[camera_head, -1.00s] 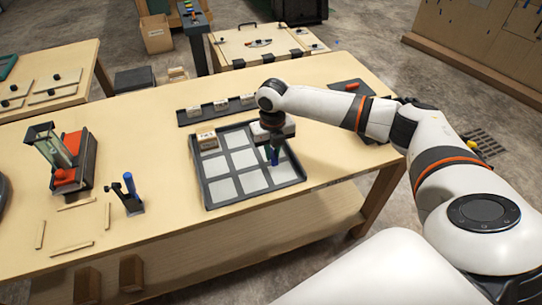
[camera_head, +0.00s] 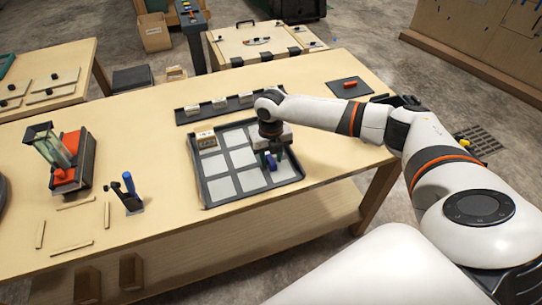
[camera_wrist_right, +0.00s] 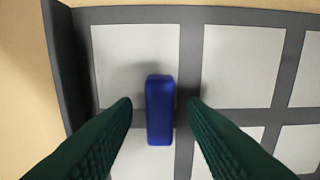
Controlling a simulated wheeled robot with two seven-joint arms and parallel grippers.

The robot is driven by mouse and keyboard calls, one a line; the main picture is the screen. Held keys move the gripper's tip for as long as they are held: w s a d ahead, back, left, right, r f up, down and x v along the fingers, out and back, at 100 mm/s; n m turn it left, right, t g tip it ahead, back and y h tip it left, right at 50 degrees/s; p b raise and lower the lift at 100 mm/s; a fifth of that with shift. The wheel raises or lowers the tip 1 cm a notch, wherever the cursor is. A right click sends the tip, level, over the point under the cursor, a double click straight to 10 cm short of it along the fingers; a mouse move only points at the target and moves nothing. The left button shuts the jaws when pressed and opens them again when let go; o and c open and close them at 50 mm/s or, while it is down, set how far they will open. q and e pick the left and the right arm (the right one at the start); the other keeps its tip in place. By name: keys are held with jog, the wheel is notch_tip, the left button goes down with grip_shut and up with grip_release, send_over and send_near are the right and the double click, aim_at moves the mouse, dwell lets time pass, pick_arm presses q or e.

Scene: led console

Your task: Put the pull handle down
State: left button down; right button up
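The pull handle is a blue bar, seen in the wrist view (camera_wrist_right: 160,110) and in the head view (camera_head: 270,162). It is at the right side of the dark tray (camera_head: 240,202), whose floor has pale square cells. In the wrist view it overlaps the divider between two cells near a tray corner. My right gripper (camera_wrist_right: 160,104) is open, with one dark green finger on each side of the handle and a visible gap on both sides. In the head view the right gripper (camera_head: 274,158) is low over the tray. My left gripper is out of view.
A pale block (camera_head: 205,137) stands in the tray's back left cell. Behind is a dark rack (camera_head: 188,117) with several pale blocks. A red piece (camera_head: 350,84) lies on a dark mat at right. A blue-handled tool (camera_head: 130,185) and a red-and-black device (camera_head: 72,165) stand at left.

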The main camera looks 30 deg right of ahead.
aim_at(271, 160)
notch_tip(271, 160, up, 12)
jog(key=b, duration=0.2)
dwell(0.6)
